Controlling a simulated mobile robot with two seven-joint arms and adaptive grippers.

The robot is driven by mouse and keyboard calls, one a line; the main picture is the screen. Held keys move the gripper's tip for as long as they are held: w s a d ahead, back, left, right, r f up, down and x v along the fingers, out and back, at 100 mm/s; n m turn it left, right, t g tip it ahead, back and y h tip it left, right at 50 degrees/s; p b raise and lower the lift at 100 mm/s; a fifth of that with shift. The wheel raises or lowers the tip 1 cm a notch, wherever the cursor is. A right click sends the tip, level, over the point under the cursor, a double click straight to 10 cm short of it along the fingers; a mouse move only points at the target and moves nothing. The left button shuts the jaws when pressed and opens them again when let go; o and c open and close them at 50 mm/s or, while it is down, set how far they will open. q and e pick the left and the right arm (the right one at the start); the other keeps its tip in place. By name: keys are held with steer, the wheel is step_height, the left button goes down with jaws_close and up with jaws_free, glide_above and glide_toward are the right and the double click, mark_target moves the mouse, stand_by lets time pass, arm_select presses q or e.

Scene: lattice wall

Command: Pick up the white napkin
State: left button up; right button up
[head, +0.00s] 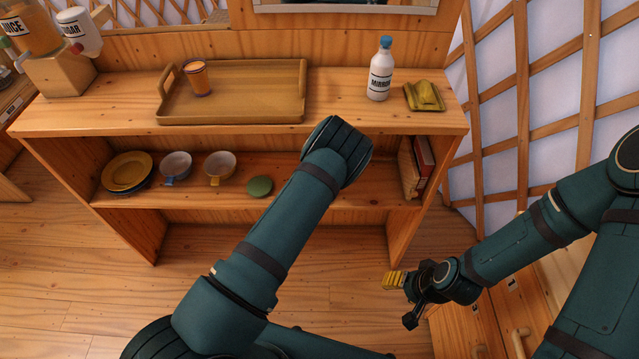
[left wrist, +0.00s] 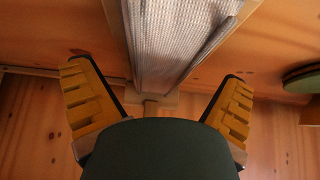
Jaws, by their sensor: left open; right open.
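A pale grey-white woven cloth (left wrist: 175,45), which looks like the napkin, stands between light thin boards in the left wrist view. I cannot make it out in the head view. My left gripper (left wrist: 158,92) is open, its yellow-padded fingers spread to either side of the cloth's near end. No finger clearly touches it. In the head view my left arm hides the left gripper. My right gripper (head: 402,298) is open and empty, low at the right, in front of the shelf unit and away from the cloth.
The wooden shelf unit (head: 240,128) carries a tray (head: 245,95) with a cup, a white bottle (head: 380,75) and a yellow item (head: 424,96) on top. Plates (head: 128,170), cups, a green round item (head: 260,186) and books (head: 423,160) are below. A lattice wall (head: 525,90) stands right.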

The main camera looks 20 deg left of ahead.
arm_select(q)
steer(key=shift+w+f, duration=0.25)
steer(key=shift+f, duration=0.15)
steer(key=c, duration=1.2)
steer(key=shift+s+r, duration=0.1)
steer(key=shift+r, duration=0.05)
